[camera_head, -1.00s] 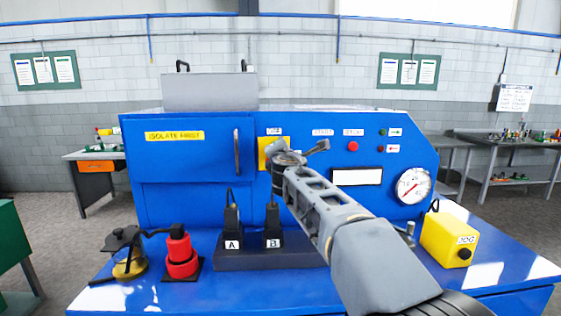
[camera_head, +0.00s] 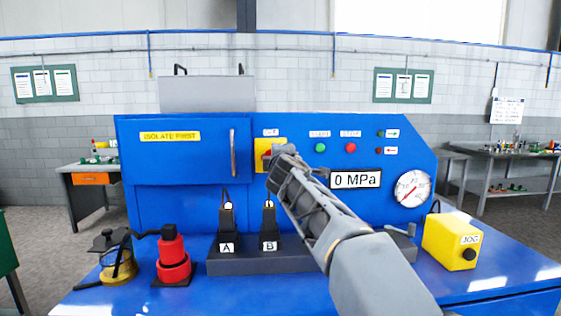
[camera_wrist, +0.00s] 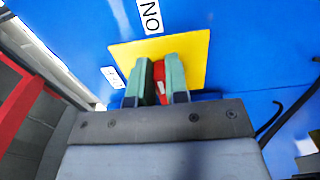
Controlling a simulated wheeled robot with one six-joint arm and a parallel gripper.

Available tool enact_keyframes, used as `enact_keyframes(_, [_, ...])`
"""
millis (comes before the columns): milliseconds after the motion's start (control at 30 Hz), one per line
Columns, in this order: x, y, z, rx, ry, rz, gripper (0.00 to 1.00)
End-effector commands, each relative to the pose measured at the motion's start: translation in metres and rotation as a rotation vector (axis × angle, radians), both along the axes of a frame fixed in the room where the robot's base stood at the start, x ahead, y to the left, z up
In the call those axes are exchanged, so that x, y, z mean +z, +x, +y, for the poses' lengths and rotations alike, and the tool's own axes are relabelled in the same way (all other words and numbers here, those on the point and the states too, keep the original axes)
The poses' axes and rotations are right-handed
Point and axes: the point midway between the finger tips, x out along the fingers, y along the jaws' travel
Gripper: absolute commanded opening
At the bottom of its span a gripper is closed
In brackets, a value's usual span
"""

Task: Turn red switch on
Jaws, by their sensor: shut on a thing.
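The red switch (camera_wrist: 159,78) is a red knob on a yellow plate (camera_wrist: 193,55) on the front of the blue machine. In the wrist view my gripper (camera_wrist: 160,78) has its two green fingers on either side of the knob, shut on it. A label (camera_wrist: 150,16) with the letters O and N, turned in the picture, sits by one edge of the plate. The knob's exact angle is mostly hidden by the fingers.
Right of the switch are a green button (camera_head: 320,148), a red button (camera_head: 350,148), a display (camera_head: 356,179) reading 0 MPa and a dial gauge (camera_head: 412,188). Plugs A (camera_head: 227,228) and B (camera_head: 269,228), a red cylinder (camera_head: 173,262) and a yellow JOG box (camera_head: 451,242) stand in front.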

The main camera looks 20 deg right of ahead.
Motion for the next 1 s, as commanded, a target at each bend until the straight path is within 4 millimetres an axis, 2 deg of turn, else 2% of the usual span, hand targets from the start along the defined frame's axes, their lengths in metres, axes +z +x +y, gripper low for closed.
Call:
enact_keyframes(467, [-0.0005, 0.0001, -0.0002, -0.001, 0.013, -0.002, 0.00])
enact_keyframes(500, [-0.0005, 0.0001, -0.0002, -0.001, 0.014, -0.002, 0.19])
enact_keyframes(733, [-0.0005, 0.0001, -0.0001, -0.001, 0.012, -0.001, 0.40])
enact_keyframes(1000, [-0.0005, -0.0017, 0.0003, 0.000, 0.011, -0.002, 0.40])
